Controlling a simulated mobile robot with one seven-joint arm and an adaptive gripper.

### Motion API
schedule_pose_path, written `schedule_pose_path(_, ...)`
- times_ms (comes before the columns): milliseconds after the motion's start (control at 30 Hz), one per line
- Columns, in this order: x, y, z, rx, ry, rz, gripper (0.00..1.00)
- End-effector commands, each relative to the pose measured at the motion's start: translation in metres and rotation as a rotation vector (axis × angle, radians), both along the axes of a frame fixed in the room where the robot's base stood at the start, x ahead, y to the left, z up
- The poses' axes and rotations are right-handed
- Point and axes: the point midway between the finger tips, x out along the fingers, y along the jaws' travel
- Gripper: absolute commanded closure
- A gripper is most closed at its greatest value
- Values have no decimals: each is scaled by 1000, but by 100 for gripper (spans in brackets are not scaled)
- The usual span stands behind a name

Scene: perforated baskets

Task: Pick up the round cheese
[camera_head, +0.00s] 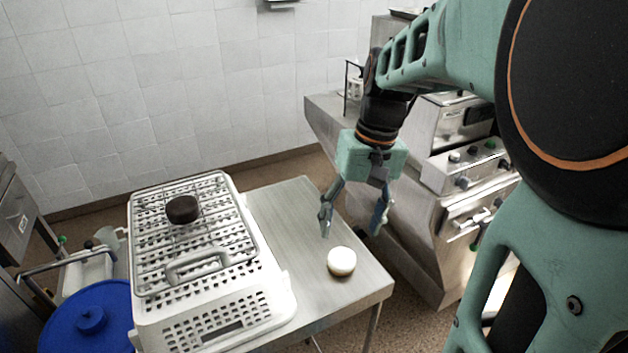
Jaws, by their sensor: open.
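A round, cream-white cheese (341,261) sits on the bare right part of the metal table (310,215). My gripper (351,227) is open and empty, pointing down with its two fingers spread. In the picture its fingertips are just above the cheese, apart from it. The exact height of the fingers over the table is hard to tell. Nothing hides the cheese.
A white perforated basket (215,325) takes up the table's left part, with a wire rack (210,235) and a dark round item (182,209) on top. A blue lid (105,325) is at lower left. Steel machinery (445,200) stands behind my gripper.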

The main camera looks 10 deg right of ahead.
Motion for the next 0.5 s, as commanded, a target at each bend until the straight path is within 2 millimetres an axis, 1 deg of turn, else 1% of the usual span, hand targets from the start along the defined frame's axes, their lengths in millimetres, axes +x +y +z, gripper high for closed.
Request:
schedule_pose_path(33,-1,1,-10,0,4,1,38)
schedule_pose_path(100,-1,2,-21,0,4,1,38)
schedule_pose_path(200,-1,4,-32,0,1,0,38)
schedule_pose_path(367,-2,5,-42,0,0,1,38)
schedule_pose_path(500,-5,5,-63,-1,4,2,38)
